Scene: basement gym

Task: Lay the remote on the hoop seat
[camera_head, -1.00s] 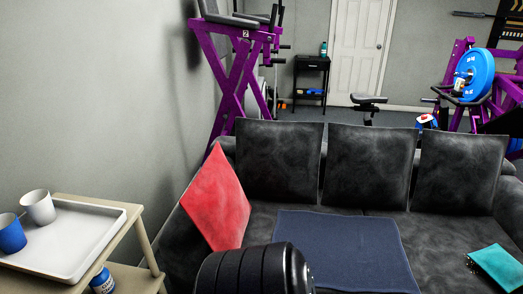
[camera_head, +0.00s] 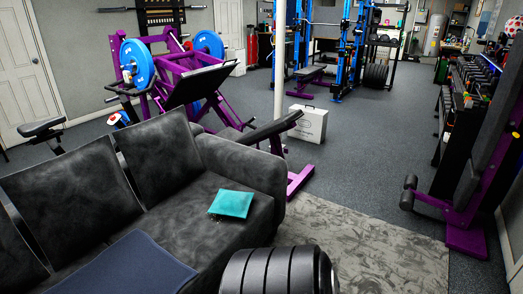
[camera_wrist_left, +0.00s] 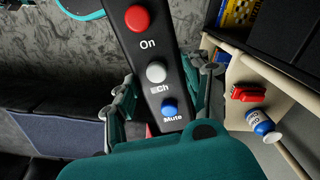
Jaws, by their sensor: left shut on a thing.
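The remote (camera_wrist_left: 165,50) is a long black bar with a red On button, a grey Ch button and a blue Mute button. In the left wrist view it lies between the fingers of my left gripper (camera_wrist_left: 160,100), which is shut on it. Its far end runs out of the top of the picture. My left gripper does not show in the head view. My right gripper is in neither view. I cannot pick out the hoop seat for certain in these frames.

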